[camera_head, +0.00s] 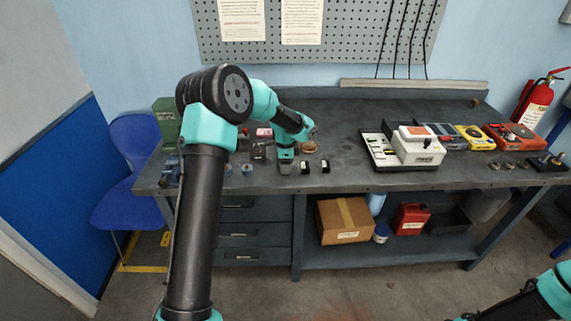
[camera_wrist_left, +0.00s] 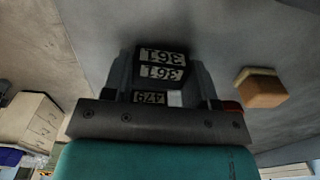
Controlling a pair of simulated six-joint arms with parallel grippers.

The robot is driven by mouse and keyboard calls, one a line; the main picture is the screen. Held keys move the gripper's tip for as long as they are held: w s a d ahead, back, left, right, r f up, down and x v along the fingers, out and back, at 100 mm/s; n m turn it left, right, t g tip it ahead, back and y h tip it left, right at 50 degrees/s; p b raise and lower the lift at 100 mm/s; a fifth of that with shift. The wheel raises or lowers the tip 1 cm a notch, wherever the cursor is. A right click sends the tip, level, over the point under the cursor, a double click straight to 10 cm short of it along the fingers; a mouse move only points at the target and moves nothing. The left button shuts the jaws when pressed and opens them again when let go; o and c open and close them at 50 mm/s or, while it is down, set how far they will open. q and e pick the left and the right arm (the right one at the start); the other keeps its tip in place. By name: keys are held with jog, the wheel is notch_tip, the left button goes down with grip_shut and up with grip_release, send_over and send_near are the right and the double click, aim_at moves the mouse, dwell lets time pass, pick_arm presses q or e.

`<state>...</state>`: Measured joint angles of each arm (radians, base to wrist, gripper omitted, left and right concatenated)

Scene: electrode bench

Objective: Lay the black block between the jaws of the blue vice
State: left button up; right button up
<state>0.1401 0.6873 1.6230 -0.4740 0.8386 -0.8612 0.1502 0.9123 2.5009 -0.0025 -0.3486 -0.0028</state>
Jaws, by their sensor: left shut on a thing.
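A black block with white labels reading 361 (camera_wrist_left: 161,57) sits between the fingers of my left gripper (camera_wrist_left: 160,80) in the left wrist view. That gripper is shut on it.
A brown wooden piece (camera_wrist_left: 262,90) lies beside the gripper. Small bluish cups (camera_head: 247,169) stand left of the gripper near the front edge. A white instrument (camera_head: 418,146) and other devices fill the right. The bench (camera_head: 345,120) is clear toward the back.

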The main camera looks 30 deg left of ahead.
pick_arm(q)
jog(key=shift+f, duration=0.15)
jog(key=o, duration=1.1)
jog(key=shift+f, duration=0.1)
jog(key=shift+c, duration=0.2)
notch_tip(320, 180, up, 18)
jog(key=shift+s+f, duration=0.2)
jog(key=shift+s, duration=0.05)
jog(key=shift+o, duration=0.5)
